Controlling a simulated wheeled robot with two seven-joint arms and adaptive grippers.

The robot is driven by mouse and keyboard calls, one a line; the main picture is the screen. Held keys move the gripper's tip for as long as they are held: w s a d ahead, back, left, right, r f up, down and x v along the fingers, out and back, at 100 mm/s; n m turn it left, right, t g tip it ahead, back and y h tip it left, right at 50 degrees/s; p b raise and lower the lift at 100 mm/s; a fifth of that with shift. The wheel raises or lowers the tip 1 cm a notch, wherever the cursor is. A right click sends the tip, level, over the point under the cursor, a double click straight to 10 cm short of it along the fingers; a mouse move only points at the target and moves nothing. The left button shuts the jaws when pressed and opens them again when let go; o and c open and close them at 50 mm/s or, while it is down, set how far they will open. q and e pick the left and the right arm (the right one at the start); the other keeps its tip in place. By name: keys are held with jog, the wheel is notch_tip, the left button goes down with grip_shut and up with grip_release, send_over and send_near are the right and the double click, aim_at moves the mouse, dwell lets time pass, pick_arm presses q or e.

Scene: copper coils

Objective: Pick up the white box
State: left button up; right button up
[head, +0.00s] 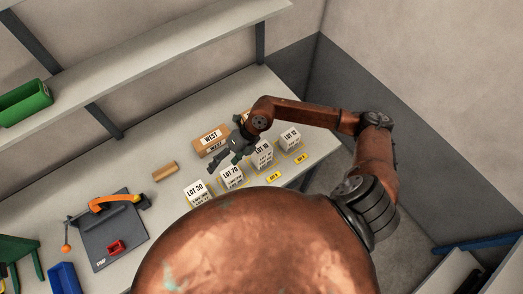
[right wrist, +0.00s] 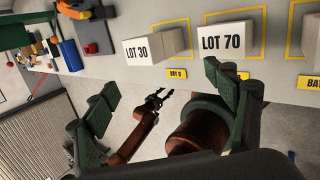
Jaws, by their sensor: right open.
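Several white boxes stand in a slanting row on the bench. The LOT 30 box (head: 195,191) is at the lower left, then the LOT 70 box (head: 231,177), a third box (head: 263,154) and a fourth box (head: 290,139). My right gripper (head: 222,158) is open and empty, above the bench just behind the LOT 70 box. In the right wrist view, the LOT 30 box (right wrist: 157,46) and LOT 70 box (right wrist: 226,42) show beyond its spread fingers (right wrist: 160,83), apart from them. My left gripper (right wrist: 160,94) shows small there, its fingers apart and empty.
A cardboard WEST box (head: 211,139) and a wooden block (head: 165,171) lie behind the row. Yellow outlines and labels (head: 274,176) mark the bench. A grey board (head: 112,235) with an orange tool is at left. A shelf (head: 150,58) with a green bin (head: 25,97) overhangs the back.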

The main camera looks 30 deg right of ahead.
jog(key=w+d+f+h, duration=0.1)
jog(key=d+f+h, duration=0.2)
jog(key=d, duration=0.5)
jog(key=h, duration=0.4)
send_over(262, 149)
jog(key=shift+s+f, duration=0.1)
jog(key=shift+f, duration=0.25)
jog(key=shift+d+f+m, duration=0.25)
jog(key=shift+d+m, duration=0.05)
jog(key=shift+d, duration=0.05)
jog(key=f+p, duration=0.1)
jog(key=f, duration=0.1)
jog(key=f+p, duration=0.1)
jog(key=f, duration=0.1)
jog(key=f+p, duration=0.1)
jog(key=f, duration=0.2)
jog(key=shift+a+f, duration=0.1)
jog(key=shift+a, duration=0.2)
jog(key=shift+c, duration=0.7)
jog(key=c, duration=1.2)
